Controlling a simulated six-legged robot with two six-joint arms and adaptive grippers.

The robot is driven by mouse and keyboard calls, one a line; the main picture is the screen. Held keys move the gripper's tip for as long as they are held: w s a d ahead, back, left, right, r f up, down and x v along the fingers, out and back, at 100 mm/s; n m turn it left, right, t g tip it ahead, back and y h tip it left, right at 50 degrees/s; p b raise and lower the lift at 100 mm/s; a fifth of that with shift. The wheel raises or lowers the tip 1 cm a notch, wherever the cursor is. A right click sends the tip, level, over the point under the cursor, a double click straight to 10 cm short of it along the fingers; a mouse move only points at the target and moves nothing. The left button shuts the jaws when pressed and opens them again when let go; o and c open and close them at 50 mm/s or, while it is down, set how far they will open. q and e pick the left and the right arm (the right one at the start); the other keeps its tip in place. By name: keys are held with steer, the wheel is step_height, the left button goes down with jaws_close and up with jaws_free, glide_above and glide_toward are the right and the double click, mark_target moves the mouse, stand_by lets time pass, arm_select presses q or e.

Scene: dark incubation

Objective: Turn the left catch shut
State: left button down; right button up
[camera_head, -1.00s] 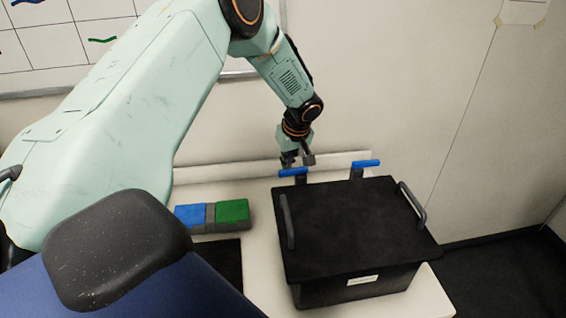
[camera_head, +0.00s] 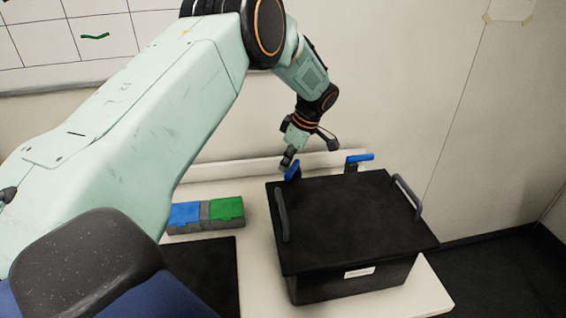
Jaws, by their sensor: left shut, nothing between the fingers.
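The left catch (camera_head: 292,171) has a blue handle at the back left corner of a black lidded box (camera_head: 350,225). Its handle lies at a slant, unlike the right catch (camera_head: 360,157), whose blue handle runs sideways to the right. My left gripper (camera_head: 288,159) is shut and empty. Its tip is right at the left catch and seems to touch it, though the exact contact is unclear. My right gripper is not in view.
The box has a grey handle on each side and stands on a white table (camera_head: 265,285). A blue and green two-part block (camera_head: 206,213) and a dark mat (camera_head: 205,270) lie to its left. A wall stands close behind.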

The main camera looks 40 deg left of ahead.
arm_select(q)
steer(key=shift+d+n+g, duration=0.3)
steer(key=shift+d+n, duration=0.05)
steer(key=shift+n, duration=0.55)
steer(key=n, duration=0.3)
steer(key=shift+w+d+g+h, duration=0.1)
steer(key=shift+d+g+h, duration=0.2)
steer(key=shift+d+g, duration=0.1)
steer(key=shift+w+d, duration=0.1)
steer(key=shift+d, duration=0.2)
steer(key=shift+w+a+f+b, duration=0.1)
steer(key=shift+w+a+b, duration=0.15)
steer(key=shift+w+b, duration=0.3)
steer(key=shift+a, duration=0.1)
steer(key=shift+w+r, duration=0.1)
steer(key=shift+r, duration=0.1)
